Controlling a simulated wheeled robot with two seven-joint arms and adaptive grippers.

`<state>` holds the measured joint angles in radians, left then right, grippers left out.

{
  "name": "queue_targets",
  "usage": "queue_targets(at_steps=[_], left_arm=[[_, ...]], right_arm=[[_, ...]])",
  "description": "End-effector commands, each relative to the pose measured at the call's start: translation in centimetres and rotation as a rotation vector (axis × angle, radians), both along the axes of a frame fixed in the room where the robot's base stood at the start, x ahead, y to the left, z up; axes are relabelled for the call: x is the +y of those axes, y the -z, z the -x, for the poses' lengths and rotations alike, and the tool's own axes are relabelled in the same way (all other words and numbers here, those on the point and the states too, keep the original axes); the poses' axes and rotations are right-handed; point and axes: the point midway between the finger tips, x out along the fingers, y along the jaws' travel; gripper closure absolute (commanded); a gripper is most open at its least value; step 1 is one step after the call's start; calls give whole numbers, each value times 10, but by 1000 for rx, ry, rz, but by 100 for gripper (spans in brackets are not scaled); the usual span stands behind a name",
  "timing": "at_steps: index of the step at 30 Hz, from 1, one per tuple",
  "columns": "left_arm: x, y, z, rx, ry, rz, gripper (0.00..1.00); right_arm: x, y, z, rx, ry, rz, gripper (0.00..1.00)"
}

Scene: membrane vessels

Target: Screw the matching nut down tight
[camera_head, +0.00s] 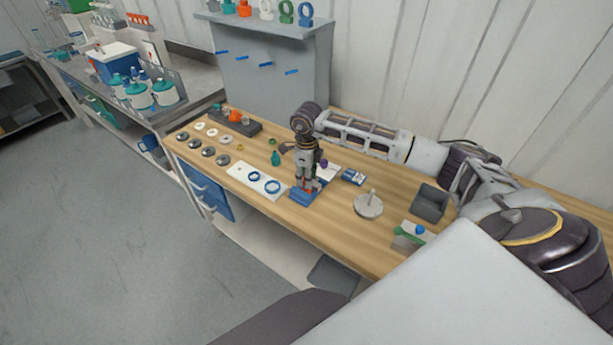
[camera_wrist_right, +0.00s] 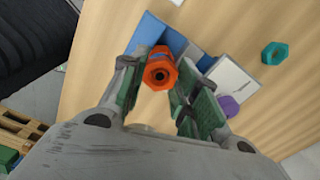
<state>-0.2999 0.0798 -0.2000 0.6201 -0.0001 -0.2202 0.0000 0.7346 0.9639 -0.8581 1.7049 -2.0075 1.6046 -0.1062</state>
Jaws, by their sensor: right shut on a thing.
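My right gripper (camera_head: 311,184) points down over a blue block (camera_head: 301,196) on the wooden bench. The blue block (camera_wrist_right: 151,31) lies beneath and behind the nut. Whether the nut is seated on a thread cannot be told, as the fingers and nut hide what is under it. A teal nut (camera_head: 275,159) and a purple piece (camera_wrist_right: 229,106) lie nearby. My left gripper is out of view.
Several discs (camera_head: 208,151) and a dark rack (camera_head: 243,124) are farther left. A round base with a post (camera_head: 368,204) and a grey bin (camera_head: 430,202) stand right. A grey panel (camera_head: 270,88) rises behind.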

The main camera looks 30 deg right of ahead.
Motion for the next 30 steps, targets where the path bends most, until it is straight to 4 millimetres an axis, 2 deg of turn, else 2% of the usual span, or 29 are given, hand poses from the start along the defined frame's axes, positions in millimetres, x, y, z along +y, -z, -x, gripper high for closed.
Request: queue_targets(at_steps=[30], left_arm=[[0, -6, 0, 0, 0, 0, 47]], right_arm=[[0, 1, 0, 1, 579, -1, 98]])
